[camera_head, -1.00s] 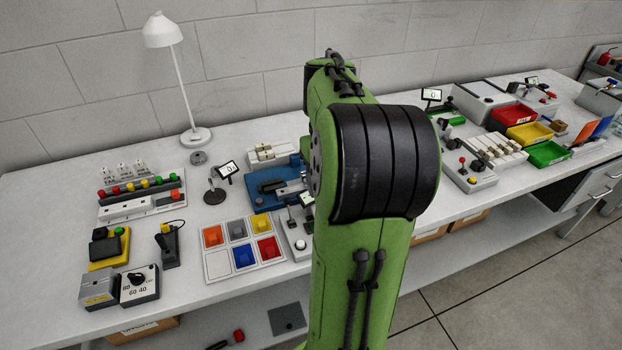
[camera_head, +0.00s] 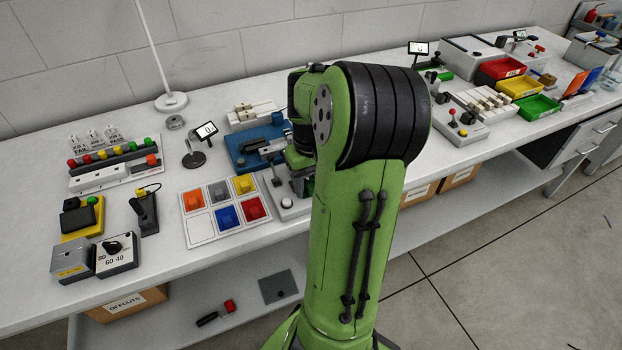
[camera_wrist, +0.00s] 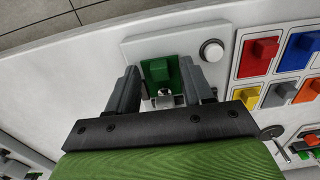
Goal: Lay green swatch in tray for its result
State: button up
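In the head view my arm hides the swatch and most of my gripper; the station's button end (camera_head: 288,205) shows. Red (camera_head: 508,68), yellow (camera_head: 522,87) and green (camera_head: 540,105) trays stand far right. I cannot tell from these frames which one matches the result.
A swatch board (camera_head: 201,229) left of the station holds orange, grey, yellow, blue and red swatches; its front left cell is empty. White block units (camera_head: 488,100) lie right of my arm.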

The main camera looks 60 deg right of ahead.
grip_shut()
jog(key=s+a, duration=0.3)
jog(key=s, duration=0.2)
jog(key=shift+s+a+r, duration=0.2)
jog(key=shift+s+a, duration=0.05)
jog(key=shift+s, duration=0.15)
dwell(0.5)
notch_tip(320, 180, up, 6)
jog(key=p, duration=0.6)
jog(key=shift+r, duration=0.25)
